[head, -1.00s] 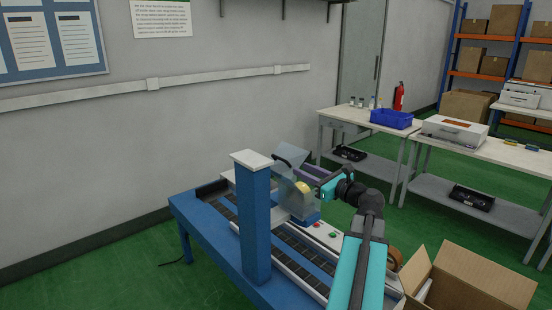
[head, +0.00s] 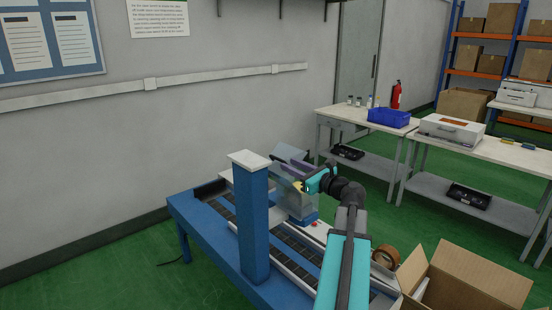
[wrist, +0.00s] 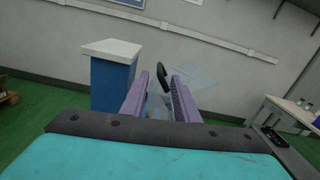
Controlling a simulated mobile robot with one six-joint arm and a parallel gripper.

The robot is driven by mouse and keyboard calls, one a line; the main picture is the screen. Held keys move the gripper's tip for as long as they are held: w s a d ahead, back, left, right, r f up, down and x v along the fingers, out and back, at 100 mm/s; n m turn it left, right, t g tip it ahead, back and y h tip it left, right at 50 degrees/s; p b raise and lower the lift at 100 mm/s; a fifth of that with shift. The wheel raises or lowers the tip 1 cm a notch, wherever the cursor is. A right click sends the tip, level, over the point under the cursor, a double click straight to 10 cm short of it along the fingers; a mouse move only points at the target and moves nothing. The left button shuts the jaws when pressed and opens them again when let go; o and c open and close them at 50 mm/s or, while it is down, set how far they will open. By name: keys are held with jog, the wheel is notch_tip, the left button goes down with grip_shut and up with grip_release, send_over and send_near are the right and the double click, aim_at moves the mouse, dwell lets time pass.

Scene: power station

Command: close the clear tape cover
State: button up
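The clear tape cover (head: 295,203) is a see-through panel on the blue taping machine, partly hidden behind my gripper in the head view. In the wrist view its clear panel (wrist: 195,76) tilts just beyond the fingers. Its black handle (wrist: 161,74) shows in the gap between the two purple fingers. My gripper (head: 287,156) is at the top of the cover; in the wrist view the gripper (wrist: 160,90) has its fingers apart. I cannot tell whether a finger touches the cover.
A blue post with a white top (head: 250,159) stands close to the left of the cover. The machine's blue frame and roller bed (head: 223,212) run beneath. An open cardboard box (head: 460,283) is at the lower right. A bench with a blue bin (head: 392,118) stands behind.

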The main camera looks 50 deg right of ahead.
aim_at(281, 161)
jog(key=w, duration=0.3)
jog(key=w+p, duration=0.1)
jog(key=w, duration=0.5)
jog(key=shift+d+p, duration=0.3)
jog(key=shift+d, duration=0.05)
jog(key=shift+c, duration=0.3)
grip_shut()
jog(key=shift+s+a, duration=0.1)
jog(key=shift+a, duration=0.1)
jog(key=shift+d, duration=0.25)
